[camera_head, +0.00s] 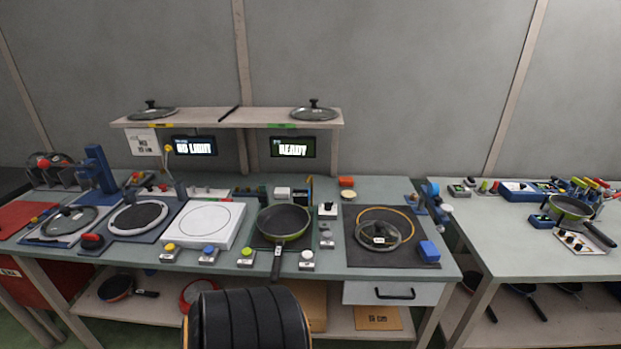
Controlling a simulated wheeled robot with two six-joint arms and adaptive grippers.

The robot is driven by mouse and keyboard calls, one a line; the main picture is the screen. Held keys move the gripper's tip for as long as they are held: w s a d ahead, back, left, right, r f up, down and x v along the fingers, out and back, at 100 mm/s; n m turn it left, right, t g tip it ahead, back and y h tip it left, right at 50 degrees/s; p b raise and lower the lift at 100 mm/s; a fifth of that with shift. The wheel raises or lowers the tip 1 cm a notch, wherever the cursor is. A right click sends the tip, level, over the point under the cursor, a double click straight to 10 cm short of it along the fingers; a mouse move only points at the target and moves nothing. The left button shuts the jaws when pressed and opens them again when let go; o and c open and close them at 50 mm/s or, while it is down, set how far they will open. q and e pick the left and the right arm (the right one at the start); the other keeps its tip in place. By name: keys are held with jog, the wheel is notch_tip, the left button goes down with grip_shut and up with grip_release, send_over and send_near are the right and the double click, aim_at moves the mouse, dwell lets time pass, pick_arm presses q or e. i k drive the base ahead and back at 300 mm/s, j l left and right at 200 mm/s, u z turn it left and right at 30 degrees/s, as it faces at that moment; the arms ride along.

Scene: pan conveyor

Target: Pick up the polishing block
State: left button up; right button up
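No block is labelled clearly enough to read as the polishing block. A blue block (429,251) lies on the right edge of a dark mat (362,258) on the main bench. Neither of my grippers shows, so nothing is seen in a grip.
A glass lid (378,235) lies on the mat. A green-rimmed pan (283,222) stands left of it, its handle towards the front. Push-buttons (247,257) line the front edge. A second bench (510,243) stands right, across a gap.

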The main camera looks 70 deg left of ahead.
aim_at(430, 254)
jog(key=u, duration=1.65)
